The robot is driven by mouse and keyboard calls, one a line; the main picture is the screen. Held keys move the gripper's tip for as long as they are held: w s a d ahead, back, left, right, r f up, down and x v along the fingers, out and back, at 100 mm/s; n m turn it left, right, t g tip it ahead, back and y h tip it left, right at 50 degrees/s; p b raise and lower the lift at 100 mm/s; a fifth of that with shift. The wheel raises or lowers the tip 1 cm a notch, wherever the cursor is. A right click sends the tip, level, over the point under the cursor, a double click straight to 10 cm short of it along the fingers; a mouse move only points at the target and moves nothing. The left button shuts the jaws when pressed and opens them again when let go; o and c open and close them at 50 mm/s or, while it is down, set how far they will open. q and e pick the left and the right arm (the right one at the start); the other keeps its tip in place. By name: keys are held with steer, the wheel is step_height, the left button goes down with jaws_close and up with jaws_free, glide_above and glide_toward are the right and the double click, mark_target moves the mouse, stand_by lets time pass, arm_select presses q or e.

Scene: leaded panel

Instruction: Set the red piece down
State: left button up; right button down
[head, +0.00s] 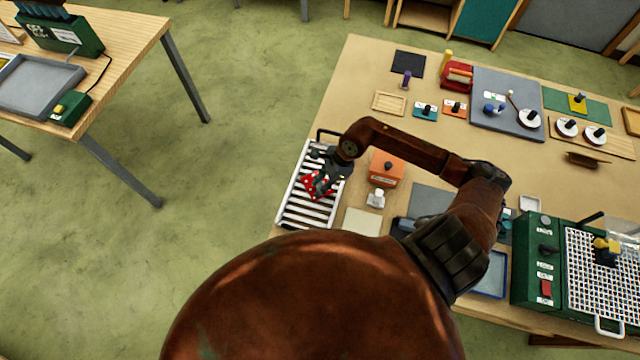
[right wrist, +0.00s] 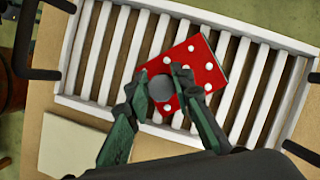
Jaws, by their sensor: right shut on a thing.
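The red piece (right wrist: 204,68) is a flat red plate with several white dots and a round grey knob (right wrist: 161,88). My right gripper (right wrist: 160,85) is shut on the piece at its knob. The piece is over the white slatted rack (right wrist: 85,50), turned at an angle to the slats. I cannot tell whether it touches them. In the head view the red piece (head: 318,184) shows under my right gripper (head: 325,172), over the rack (head: 300,214) at the table's left edge. My left gripper is not in view.
An orange box (head: 386,167) and a pale square tile (head: 362,222) are right of the rack. Dark handles (right wrist: 38,72) stand at the rack's ends. A green machine with a dotted grid (head: 545,265) is at the right.

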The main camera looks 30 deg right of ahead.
steer(key=c, duration=2.1)
jaws_free()
steer(key=shift+f, duration=0.1)
steer(key=o, duration=0.4)
steer(key=shift+r, duration=0.2)
steer(key=b+v, duration=0.2)
steer(key=v, duration=1)
steer(key=shift+f+b, duration=0.1)
steer(key=shift+b, duration=0.3)
